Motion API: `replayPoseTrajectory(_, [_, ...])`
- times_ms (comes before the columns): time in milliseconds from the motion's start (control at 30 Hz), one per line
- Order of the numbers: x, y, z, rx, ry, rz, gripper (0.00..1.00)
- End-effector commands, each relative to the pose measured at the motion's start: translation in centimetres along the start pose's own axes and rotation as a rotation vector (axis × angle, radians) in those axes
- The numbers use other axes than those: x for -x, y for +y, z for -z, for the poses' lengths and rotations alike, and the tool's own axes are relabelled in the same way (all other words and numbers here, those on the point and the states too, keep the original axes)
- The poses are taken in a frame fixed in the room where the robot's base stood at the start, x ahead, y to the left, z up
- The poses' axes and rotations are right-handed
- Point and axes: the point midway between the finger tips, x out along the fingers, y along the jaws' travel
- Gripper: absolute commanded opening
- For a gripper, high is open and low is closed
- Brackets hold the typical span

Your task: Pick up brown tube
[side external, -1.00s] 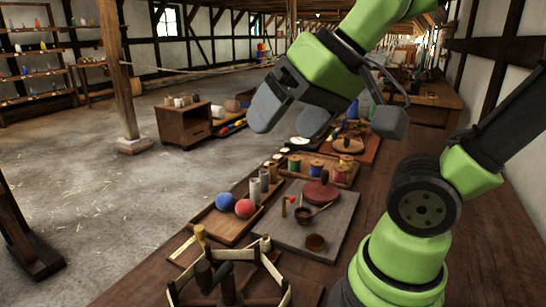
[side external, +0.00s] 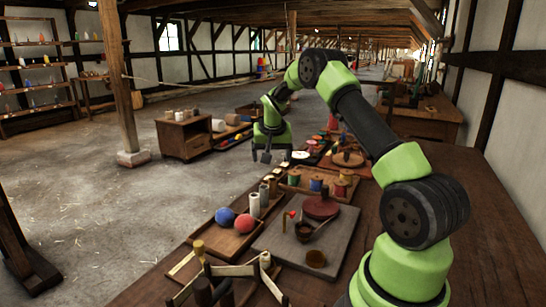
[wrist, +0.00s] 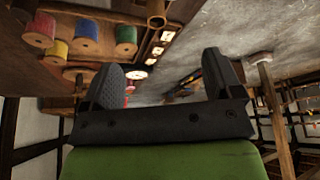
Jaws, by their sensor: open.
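A small upright brownish tube (side external: 272,184), which may be the brown tube, stands at the back of a short row in the side external view. A greyish tube (side external: 264,196) and a whiter tube (side external: 254,204) stand in front of it. They are small, so the exact colours are hard to tell. My gripper (side external: 261,158) is open and empty, beyond this row and above it, near the bench's left edge. The wrist view shows both fingers apart around my gripper (wrist: 162,82) with nothing between them.
A blue ball (side external: 225,217) and a red ball (side external: 245,223) lie in the wooden tray (side external: 228,240) before the tubes. A tray of colored spools (side external: 316,185) and a grey board (side external: 330,250) stand to the right. Open floor (side external: 110,220) lies left of the bench.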

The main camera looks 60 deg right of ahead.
Motion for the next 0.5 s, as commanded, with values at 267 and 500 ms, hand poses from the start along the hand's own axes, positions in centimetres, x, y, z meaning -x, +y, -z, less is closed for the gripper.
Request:
replayPoseTrajectory(267, [-2.4, 0.5, 0.1, -0.01, -0.004, -0.012, 0.85])
replayPoseTrajectory(500, [-6.0, 0.5, 0.1, -0.01, -0.003, -0.011, 0.85])
